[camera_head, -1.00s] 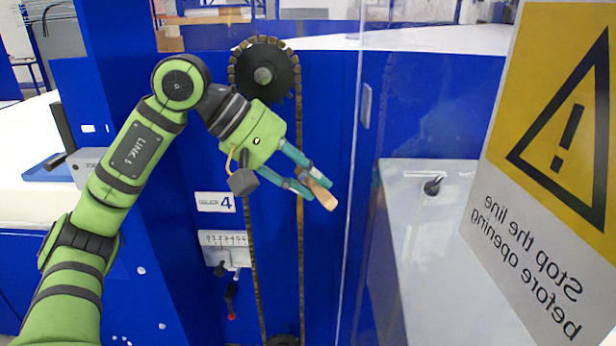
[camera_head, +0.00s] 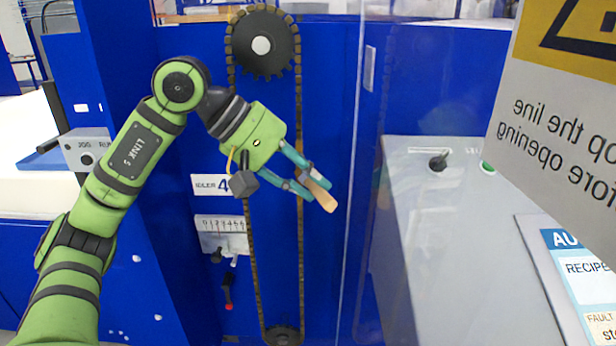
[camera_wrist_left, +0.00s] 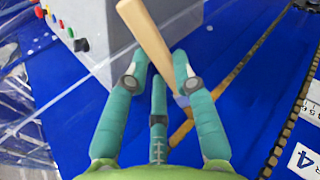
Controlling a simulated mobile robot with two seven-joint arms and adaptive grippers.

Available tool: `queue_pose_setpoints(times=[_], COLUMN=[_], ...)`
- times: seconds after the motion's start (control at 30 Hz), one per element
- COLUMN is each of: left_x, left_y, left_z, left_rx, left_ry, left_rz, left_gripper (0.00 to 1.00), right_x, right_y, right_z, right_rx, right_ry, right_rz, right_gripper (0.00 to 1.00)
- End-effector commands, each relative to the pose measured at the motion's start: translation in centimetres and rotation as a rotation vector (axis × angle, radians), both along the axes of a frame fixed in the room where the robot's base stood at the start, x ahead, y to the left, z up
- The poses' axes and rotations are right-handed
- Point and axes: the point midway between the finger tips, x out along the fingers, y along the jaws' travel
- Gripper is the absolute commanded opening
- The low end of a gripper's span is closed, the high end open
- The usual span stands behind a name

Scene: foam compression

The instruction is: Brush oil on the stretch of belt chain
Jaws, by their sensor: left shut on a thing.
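My left gripper (camera_head: 316,190) is shut on a brush, whose tan wooden handle (camera_head: 325,203) sticks out past the fingers to the lower right. In the left wrist view the handle (camera_wrist_left: 148,38) points up, with a blue band (camera_wrist_left: 183,101) and a brown part (camera_wrist_left: 181,132) beyond it, partly between the fingers. The belt chain (camera_head: 301,250) runs in two vertical stretches between a large toothed sprocket (camera_head: 262,62) and a lower sprocket (camera_head: 282,336). In the head view the gripper overlaps the right stretch; contact cannot be told. My right gripper is not in view.
Clear panel edges stand right of the chain. A grey cabinet (camera_head: 425,230) with a black knob and a warning sign (camera_head: 565,110) fill the right. An "Idler 4" label (camera_head: 211,185), a scale plate (camera_head: 221,224) and a red-tipped lever (camera_head: 228,292) sit left of the chain.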

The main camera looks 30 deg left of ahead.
Motion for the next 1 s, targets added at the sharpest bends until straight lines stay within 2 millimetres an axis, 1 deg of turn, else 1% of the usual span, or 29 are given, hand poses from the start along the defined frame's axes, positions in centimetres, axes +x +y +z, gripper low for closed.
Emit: queue_pose_setpoints(times=[0.03,0.13,0.27,0.73,0.9,1.0], left_x=[0.0,0.0,0.0,0.1,0.0,0.0], left_y=[0.0,0.0,0.0,0.0,0.0,0.0], left_z=[-0.5,-0.7,-1.6,-3.5,-4.5,-4.7], left_rx=[0.0,0.0,0.0,-0.001,-0.001,-0.001], left_ry=[0.0,0.0,0.001,-0.001,-0.001,-0.001], left_rz=[0.0,0.0,0.001,0.0,0.0,0.0], left_gripper=[0.0,0.0,0.0,0.0,0.0,0.0], right_x=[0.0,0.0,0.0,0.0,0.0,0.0], right_y=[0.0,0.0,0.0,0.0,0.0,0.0], right_z=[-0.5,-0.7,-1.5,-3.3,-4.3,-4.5], right_rx=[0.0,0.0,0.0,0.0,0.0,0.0], right_ry=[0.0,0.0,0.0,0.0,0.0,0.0], right_rz=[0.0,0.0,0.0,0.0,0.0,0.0], right_gripper=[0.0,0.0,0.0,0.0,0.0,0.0])
